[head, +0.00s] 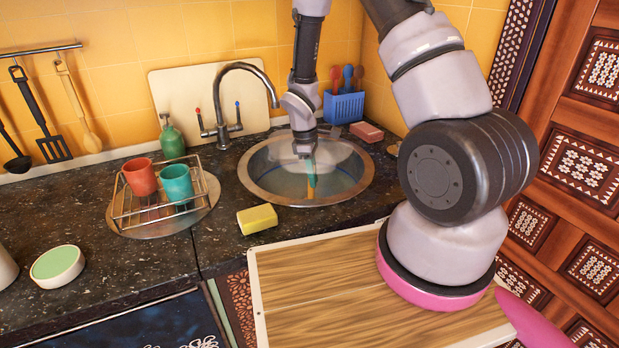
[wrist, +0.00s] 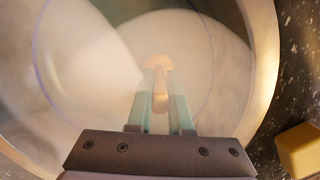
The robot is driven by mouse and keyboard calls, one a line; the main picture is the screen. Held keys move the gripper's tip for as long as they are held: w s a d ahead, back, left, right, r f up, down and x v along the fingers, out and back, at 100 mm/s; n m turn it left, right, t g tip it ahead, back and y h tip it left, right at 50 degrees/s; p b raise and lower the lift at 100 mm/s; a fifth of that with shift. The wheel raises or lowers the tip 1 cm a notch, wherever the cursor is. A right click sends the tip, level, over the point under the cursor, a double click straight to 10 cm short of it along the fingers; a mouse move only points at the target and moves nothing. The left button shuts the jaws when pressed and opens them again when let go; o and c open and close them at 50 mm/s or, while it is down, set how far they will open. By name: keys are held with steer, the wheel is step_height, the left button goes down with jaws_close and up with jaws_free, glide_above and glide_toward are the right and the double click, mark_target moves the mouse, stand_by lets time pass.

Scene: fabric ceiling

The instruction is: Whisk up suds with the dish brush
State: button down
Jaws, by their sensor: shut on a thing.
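The round metal sink (head: 258,187) holds pale, cloudy water; its rim (wrist: 262,50) curves around the wrist view. My gripper (head: 311,180) reaches down into the basin. In the wrist view, its teal fingers (wrist: 161,80) are shut on the dish brush (wrist: 160,97), whose orange-tan part shows between and beyond them. A small orange part of the brush (head: 310,193) shows below the fingers in the head view. The brush's lower end is hard to make out. Whitish areas cover the water, but I cannot tell foam from haze.
A wire rack (head: 127,206) with red and teal cups stands left. The tap (head: 222,105) rises behind the sink. A blue utensil holder (head: 343,108) and pink soap bar (head: 367,132) sit at the back right.

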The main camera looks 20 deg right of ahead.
steer(key=shift+w+d, duration=0.5)
steer(key=shift+d, duration=1.8)
steer(key=shift+s+a, duration=0.2)
steer(key=shift+a, duration=0.75)
steer(key=shift+s+a, duration=0.2)
steer(key=shift+a, duration=0.8)
steer(key=shift+s+a, duration=0.2)
steer(key=shift+a, duration=0.75)
steer(key=shift+w+d, duration=0.6)
steer(key=shift+d, duration=2.3)
steer(key=shift+s+a, duration=0.2)
steer(key=shift+a, duration=0.75)
steer(key=shift+s+a, duration=0.2)
steer(key=shift+a, duration=0.8)
steer(key=shift+s+a, duration=0.2)
steer(key=shift+a, duration=0.75)
step_height(320, 180, up, 8)
